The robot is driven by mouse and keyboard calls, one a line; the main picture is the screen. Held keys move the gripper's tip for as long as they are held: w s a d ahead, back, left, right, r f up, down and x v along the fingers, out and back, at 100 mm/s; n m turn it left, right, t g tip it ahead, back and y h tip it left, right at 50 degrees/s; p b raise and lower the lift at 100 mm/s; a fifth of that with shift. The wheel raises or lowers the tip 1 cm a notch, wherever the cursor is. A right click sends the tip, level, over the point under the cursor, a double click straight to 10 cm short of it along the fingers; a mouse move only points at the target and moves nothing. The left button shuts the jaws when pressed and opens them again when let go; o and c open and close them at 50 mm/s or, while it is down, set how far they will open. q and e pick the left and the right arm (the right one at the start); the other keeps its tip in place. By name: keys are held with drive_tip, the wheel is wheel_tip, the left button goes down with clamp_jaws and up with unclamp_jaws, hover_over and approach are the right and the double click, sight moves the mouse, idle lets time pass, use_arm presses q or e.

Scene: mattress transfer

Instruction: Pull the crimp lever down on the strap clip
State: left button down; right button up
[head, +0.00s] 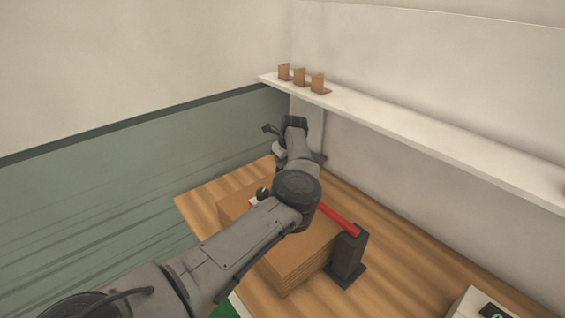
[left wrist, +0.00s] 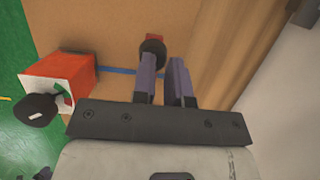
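In the left wrist view, a red block (left wrist: 62,66) with a white face and a black knob (left wrist: 36,108) sits at the left, and a blue strap (left wrist: 116,70) runs from it. A black ball (left wrist: 152,46) with a red part behind it shows at the left fingertip; I cannot tell if they touch. My left gripper (left wrist: 163,62) points at the brown surface, its fingers apart with a narrow gap. In the head view my left arm hides much of the clip area; a red bar (head: 339,219) shows beyond the elbow. My right gripper is not in view.
A brown stack (head: 290,272) lies on the wooden table (head: 385,285). A black post (head: 348,255) stands at its right. A white shelf (head: 420,135) with small brown brackets (head: 318,83) runs along the wall. A white box (head: 470,302) is at the lower right.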

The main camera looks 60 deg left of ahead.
use_arm(q)
drive_tip(key=shift+x, duration=0.95)
drive_tip(key=shift+s+d+f, duration=0.1)
wheel_tip(320, 180, up, 5)
drive_tip(key=shift+d+f+p, duration=0.15)
drive_tip(key=shift+f+p, duration=0.05)
drive_tip(key=shift+p, duration=0.6)
drive_tip(key=a+v, duration=0.2)
drive_tip(key=v, duration=0.9)
drive_tip(key=shift+r, duration=0.4)
